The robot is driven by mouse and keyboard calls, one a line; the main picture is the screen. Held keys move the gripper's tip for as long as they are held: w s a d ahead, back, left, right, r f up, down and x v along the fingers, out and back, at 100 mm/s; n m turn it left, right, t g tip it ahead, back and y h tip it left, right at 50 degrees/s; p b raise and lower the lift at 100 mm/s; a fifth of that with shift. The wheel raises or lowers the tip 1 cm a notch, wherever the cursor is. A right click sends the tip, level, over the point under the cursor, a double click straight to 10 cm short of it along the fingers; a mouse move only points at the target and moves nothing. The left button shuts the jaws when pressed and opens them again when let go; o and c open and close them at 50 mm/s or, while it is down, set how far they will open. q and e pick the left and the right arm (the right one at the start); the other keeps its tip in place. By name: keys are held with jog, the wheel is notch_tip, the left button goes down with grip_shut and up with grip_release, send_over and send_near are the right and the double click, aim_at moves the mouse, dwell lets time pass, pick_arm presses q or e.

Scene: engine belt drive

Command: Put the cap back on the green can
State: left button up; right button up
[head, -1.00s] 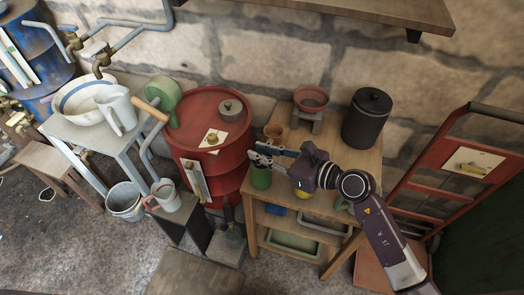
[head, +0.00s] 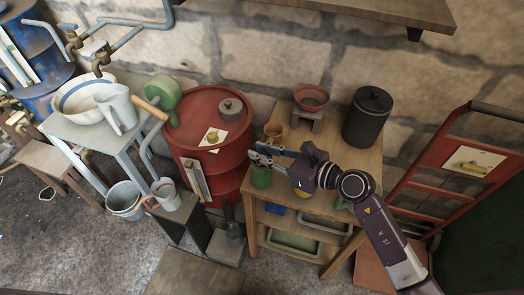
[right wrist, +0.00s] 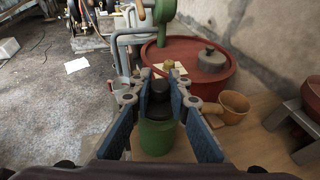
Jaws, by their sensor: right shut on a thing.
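The green can (head: 261,178) stands upright on the left front corner of the wooden table. In the right wrist view the can (right wrist: 157,138) is straight below my fingers. My right gripper (head: 262,158) is over the can's top, its blue-padded fingers shut on a black cap (right wrist: 160,90). The cap is between the fingers, lined up over the can. A dark rounded part also shows just under it at the can's mouth; I cannot tell whether the cap is seated. My left gripper is not in view.
A brown cup (head: 273,132) stands close behind the can. A red bowl on a stand (head: 311,98) and a dark lidded pot (head: 367,118) are farther back on the table. The red drum (head: 207,112) is close on the left, with a lid and a brass piece on top.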

jog(key=shift+f+b, duration=0.3)
jog(key=shift+f, duration=0.15)
jog(key=o, duration=0.9)
jog(key=v, duration=1.2)
jog(key=shift+s, duration=0.1)
